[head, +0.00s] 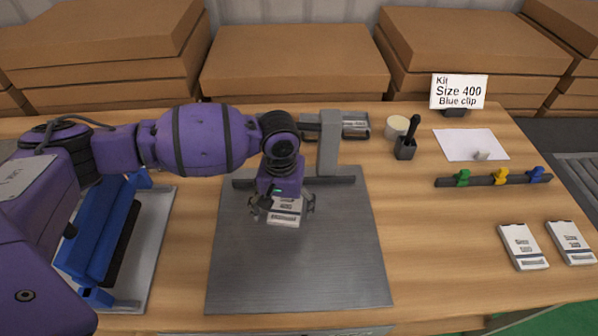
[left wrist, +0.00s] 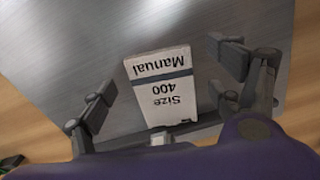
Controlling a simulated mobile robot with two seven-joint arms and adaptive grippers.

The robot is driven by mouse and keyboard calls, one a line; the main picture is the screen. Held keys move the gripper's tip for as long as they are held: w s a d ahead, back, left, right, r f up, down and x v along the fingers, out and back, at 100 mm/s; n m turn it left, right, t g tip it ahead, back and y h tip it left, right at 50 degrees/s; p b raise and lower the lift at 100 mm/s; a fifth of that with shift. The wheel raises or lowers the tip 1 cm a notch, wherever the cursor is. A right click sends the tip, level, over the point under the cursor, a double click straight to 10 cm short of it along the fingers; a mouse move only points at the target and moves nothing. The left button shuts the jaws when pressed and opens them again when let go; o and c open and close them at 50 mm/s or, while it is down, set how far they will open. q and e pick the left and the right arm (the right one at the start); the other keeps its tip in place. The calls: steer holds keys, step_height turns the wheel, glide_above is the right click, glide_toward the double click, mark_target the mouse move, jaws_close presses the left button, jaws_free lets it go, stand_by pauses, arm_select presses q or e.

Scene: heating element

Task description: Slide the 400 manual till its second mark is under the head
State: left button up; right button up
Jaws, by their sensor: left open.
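The 400 manual (head: 285,213) is a white booklet with a dark band, lying on the grey metal plate (head: 300,265) near its back fence. In the left wrist view the manual (left wrist: 161,88) reads "Size 400 Manual" upside down and lies between the fingers. My left gripper (head: 283,206) is open, its fingers on either side of the manual and apart from it. The left gripper also shows in the left wrist view (left wrist: 165,95). A grey post (head: 328,143), apparently the head's stand, rises behind the fence. Marks on the manual are too small to tell. My right gripper is not in view.
Two more manuals (head: 522,247) (head: 571,242) lie at the right. A rail with green, yellow and blue clips (head: 499,178) lies behind them. A sign (head: 459,91) reads "Kit Size 400 Blue clip". A blue device (head: 100,240) stands left of the plate. The plate's front is clear.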

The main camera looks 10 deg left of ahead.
mark_target(284, 215)
arm_select(q)
steer(key=shift+f, duration=0.65)
steer(key=c, duration=1.3)
steer(key=o, duration=1.3)
step_height(284, 215, up, 12)
